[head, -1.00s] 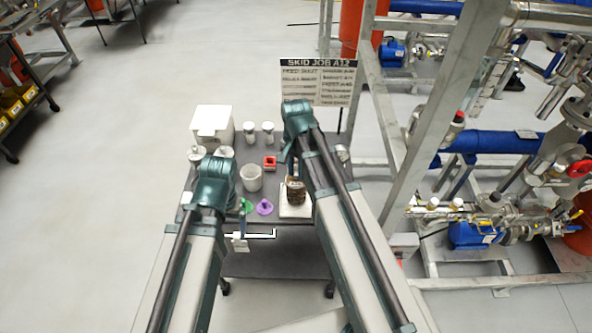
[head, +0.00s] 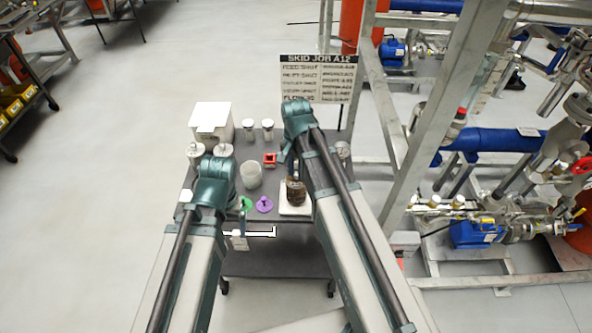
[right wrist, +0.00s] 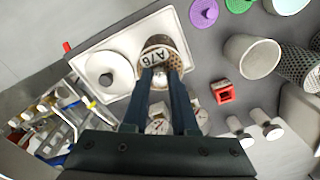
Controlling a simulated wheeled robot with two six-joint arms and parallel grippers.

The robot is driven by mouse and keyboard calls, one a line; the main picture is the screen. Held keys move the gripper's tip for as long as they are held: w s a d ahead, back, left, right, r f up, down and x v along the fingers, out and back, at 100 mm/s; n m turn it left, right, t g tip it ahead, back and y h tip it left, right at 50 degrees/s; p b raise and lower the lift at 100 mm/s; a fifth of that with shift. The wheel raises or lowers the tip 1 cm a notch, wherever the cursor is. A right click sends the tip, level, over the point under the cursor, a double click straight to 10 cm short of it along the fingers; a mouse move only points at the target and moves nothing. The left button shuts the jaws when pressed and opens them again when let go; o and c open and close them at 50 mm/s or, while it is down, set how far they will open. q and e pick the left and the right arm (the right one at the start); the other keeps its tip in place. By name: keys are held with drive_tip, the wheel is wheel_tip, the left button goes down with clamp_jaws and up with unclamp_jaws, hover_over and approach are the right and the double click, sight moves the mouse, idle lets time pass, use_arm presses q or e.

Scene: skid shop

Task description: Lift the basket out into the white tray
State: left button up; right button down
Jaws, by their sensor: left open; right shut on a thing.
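The white tray (head: 287,209) is at the front right of the dark table; it also shows in the right wrist view (right wrist: 92,50). The brown basket (head: 296,193) is over the tray's area in the head view. In the right wrist view the basket (right wrist: 177,53) shows mesh sides and a white tag reading A76. My right gripper (right wrist: 160,74) is shut on it from above. I cannot tell whether its bottom touches the tray. A white round lid with a knob (right wrist: 108,74) lies in the tray beside it.
A white beaker (head: 251,176), a red block (head: 269,160), green (head: 246,204) and purple (head: 264,205) pieces stand nearby. Behind are white-capped jars (head: 267,128) and a white box (head: 212,120). A metal frame (head: 421,125) rises right of the table.

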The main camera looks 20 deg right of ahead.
drive_tip(key=shift+f, duration=0.25)
idle(0.3)
drive_tip(key=shift+c, duration=1.5)
unclamp_jaws()
drive_tip(key=shift+r, duration=0.1)
wheel_tip(320, 180, up, 8)
drive_tip(key=p, duration=0.7)
drive_tip(key=shift+f, duration=0.25)
drive_tip(key=shift+f, duration=0.25)
